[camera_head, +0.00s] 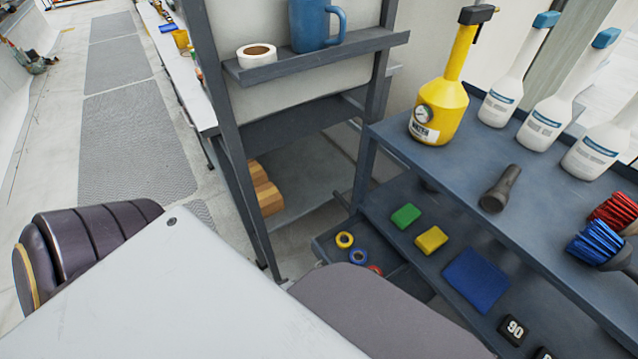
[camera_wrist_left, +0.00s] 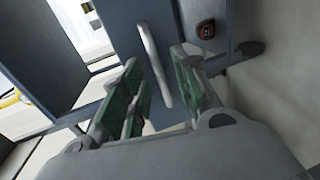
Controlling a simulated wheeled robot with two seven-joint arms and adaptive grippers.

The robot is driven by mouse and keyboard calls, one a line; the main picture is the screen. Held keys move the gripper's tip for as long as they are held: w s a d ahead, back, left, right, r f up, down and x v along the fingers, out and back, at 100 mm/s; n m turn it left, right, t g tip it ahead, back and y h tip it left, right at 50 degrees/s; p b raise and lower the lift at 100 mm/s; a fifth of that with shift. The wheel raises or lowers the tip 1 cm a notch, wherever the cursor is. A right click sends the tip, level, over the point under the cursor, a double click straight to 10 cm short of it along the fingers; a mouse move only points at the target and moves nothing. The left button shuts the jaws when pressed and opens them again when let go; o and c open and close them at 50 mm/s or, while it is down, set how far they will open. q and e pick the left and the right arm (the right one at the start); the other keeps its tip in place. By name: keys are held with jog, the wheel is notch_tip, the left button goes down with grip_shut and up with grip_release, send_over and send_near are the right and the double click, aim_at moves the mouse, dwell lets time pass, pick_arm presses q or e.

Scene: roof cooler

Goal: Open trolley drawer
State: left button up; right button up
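The trolley (camera_head: 440,165) is a dark blue-grey shelf unit at the right of the head view. Its drawer (camera_head: 322,245) juts out below the lower shelf at the near left end, partly open, with yellow, blue and red tape rolls inside. My arm hides part of it. In the left wrist view, a pale bar handle (camera_wrist_left: 154,62) stands on a dark front panel (camera_wrist_left: 185,22). My left gripper (camera_wrist_left: 158,85) is open, its green-padded fingers on either side of the handle, with gaps visible. Whether either finger touches it I cannot tell. My right gripper is in neither view.
A yellow sprayer (camera_head: 438,112), white bottles and a black flashlight (camera_head: 500,188) stand or lie on the trolley top. Sponges and a blue cloth (camera_head: 475,280) lie on the lower shelf. A rack (camera_head: 235,130) stands close on the left. Free floor (camera_head: 130,130) lies further left.

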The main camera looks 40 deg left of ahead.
pick_arm(q)
jog(key=v, duration=1.1)
jog(key=shift+s, duration=0.2)
jog(key=shift+r, duration=0.1)
dwell(0.6)
